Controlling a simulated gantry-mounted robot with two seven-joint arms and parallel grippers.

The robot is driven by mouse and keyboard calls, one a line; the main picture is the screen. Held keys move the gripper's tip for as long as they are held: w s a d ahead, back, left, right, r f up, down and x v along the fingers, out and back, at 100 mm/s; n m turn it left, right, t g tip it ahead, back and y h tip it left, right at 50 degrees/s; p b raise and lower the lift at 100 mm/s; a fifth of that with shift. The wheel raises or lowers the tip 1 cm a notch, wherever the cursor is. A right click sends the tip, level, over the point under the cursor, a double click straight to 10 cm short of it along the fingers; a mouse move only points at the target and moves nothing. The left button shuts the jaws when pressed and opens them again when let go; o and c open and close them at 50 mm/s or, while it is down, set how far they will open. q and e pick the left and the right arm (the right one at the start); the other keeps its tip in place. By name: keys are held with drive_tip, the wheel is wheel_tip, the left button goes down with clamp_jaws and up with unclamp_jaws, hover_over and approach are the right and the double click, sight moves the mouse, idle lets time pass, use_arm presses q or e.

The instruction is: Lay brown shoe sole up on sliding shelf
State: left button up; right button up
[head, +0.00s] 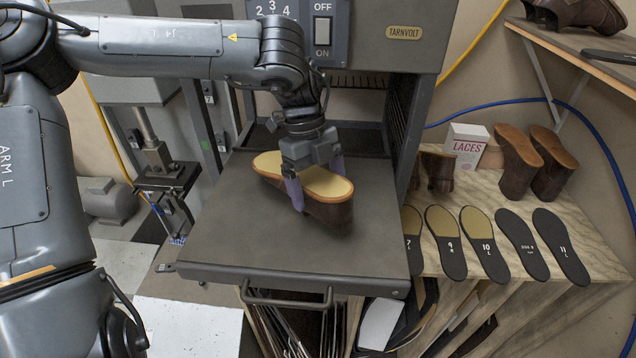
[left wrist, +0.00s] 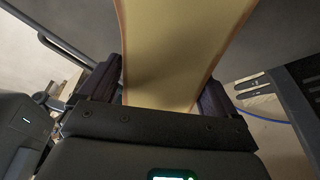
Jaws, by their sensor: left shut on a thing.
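The brown shoe (head: 330,212) is on or just above the sliding shelf (head: 225,235), with its tan sole facing up. I cannot tell whether it touches the shelf. My left gripper (head: 313,180) reaches down from above and is shut across the shoe, one finger on each side. In the left wrist view the pale sole (left wrist: 175,50) lies between the two fingers of my left gripper (left wrist: 165,90). The shelf is pulled out of the machine and is otherwise bare. My right gripper is not in view.
The machine (head: 395,40) with its switch panel rises behind the shelf.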

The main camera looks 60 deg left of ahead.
use_arm(q)
drive_tip(key=shift+f, duration=0.4)
drive_tip(key=o, duration=0.9)
drive_tip(key=shift+o, duration=0.2)
